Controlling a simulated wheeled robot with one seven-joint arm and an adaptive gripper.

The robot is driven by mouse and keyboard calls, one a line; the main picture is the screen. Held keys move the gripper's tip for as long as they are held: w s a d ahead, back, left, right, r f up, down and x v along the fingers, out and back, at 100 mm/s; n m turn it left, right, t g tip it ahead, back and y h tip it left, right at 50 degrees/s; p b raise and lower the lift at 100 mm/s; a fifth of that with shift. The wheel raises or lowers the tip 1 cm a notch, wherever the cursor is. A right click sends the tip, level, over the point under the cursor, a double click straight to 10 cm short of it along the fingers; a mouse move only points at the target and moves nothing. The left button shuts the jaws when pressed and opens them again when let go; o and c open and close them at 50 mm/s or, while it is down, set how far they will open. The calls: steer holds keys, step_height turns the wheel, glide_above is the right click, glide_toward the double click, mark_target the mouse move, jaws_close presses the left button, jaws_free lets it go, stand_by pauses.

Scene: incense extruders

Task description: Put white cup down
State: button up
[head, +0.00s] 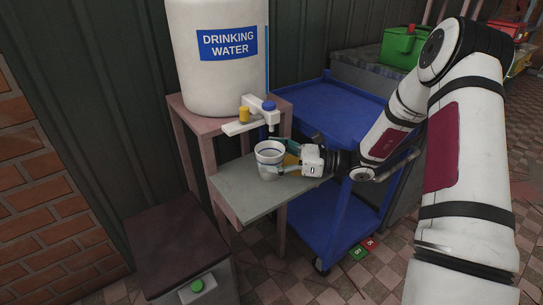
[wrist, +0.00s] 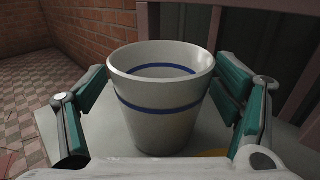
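The white cup (head: 269,158) with a blue band is upright at the grey shelf (head: 236,199) under the dispenser tap. In the wrist view the cup (wrist: 163,105) stands between my fingers, with a blue line inside it too. Its base appears to rest on the grey surface, though the contact is hard to make out. My gripper (head: 276,160) reaches in from the right. In the wrist view its green-padded fingers are spread on both sides of the cup, with visible gaps to its wall.
A white drinking water tank (head: 215,85) with a tap (head: 258,113) stands on a pinkish stand just above. A blue cart (head: 330,110) is behind and right. A dark-lidded box (head: 170,240) stands front left. A yellow item (head: 293,171) lies partly hidden beside my gripper.

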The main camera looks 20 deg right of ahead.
steer(key=shift+r, duration=0.1)
steer(key=shift+s+d, duration=0.1)
steer(key=shift+d, duration=0.2)
steer(key=p+v, duration=0.2)
steer(key=v, duration=0.9)
steer(key=shift+s+d, duration=0.1)
steer(key=shift+s, duration=0.05)
steer(key=s+a+r+n+g+h, duration=0.7)
steer(key=s+a+r+n+g, duration=0.55)
steer(key=s, duration=0.55)
steer(key=s+d+r+n+t+h, duration=0.2)
steer(key=s+n+t+h, duration=0.3)
steer(key=s, duration=1.3)
steer(key=n+h, duration=0.4)
steer(key=n, duration=0.2)
steer(key=shift+d+r, duration=0.15)
steer(key=shift+r, duration=0.05)
